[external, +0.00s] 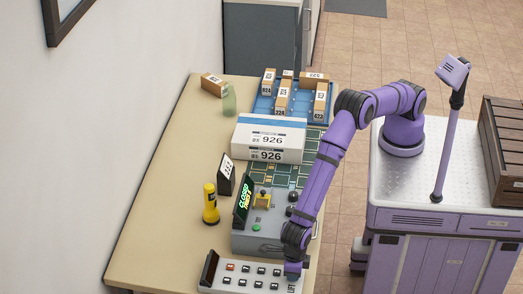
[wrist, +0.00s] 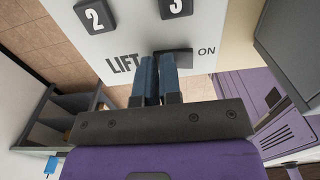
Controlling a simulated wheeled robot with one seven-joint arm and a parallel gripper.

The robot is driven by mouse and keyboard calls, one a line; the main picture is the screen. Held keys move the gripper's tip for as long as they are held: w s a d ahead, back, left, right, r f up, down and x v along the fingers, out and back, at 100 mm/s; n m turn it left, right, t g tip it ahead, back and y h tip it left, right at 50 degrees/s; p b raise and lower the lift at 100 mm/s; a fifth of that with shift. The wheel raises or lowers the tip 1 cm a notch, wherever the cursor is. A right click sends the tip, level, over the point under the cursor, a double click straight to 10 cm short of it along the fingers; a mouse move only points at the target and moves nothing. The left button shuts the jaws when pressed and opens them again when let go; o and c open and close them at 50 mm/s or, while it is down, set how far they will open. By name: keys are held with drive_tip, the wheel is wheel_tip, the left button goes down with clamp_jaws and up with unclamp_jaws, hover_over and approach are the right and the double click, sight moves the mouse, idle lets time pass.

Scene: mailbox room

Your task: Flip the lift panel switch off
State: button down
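The lift panel (external: 228,289) is a pale box with rows of dark buttons at the front end of the table. In the wrist view the white panel face (wrist: 112,48) shows the word LIFT, a dark switch (wrist: 181,55) and the word ON beside it. My gripper (wrist: 158,62) has its two blue fingers close together, with nothing seen between them. The fingertips are at the switch and cover its left part; I cannot tell whether they touch it or which way it is tipped. In the external view my gripper (external: 293,272) is over the panel's right end.
Behind the panel stands a grey box (external: 262,243) with a yellow lever and a green CLOSED sign (external: 243,201). A yellow-black post (external: 210,204) is to the left. White parcels marked 926 (external: 268,139) and a blue tray (external: 262,108) of boxes lie farther back.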

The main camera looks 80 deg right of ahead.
drive_tip(key=shift+s+d+f, duration=0.1)
drive_tip(key=shift+d+f, duration=0.2)
drive_tip(key=shift+f, duration=0.25)
drive_tip(key=shift+d, duration=0.1)
drive_tip(key=shift+d+r, duration=0.2)
drive_tip(key=shift+d, duration=0.45)
wheel_tip(320, 180, up, 15)
drive_tip(key=a, duration=0.1)
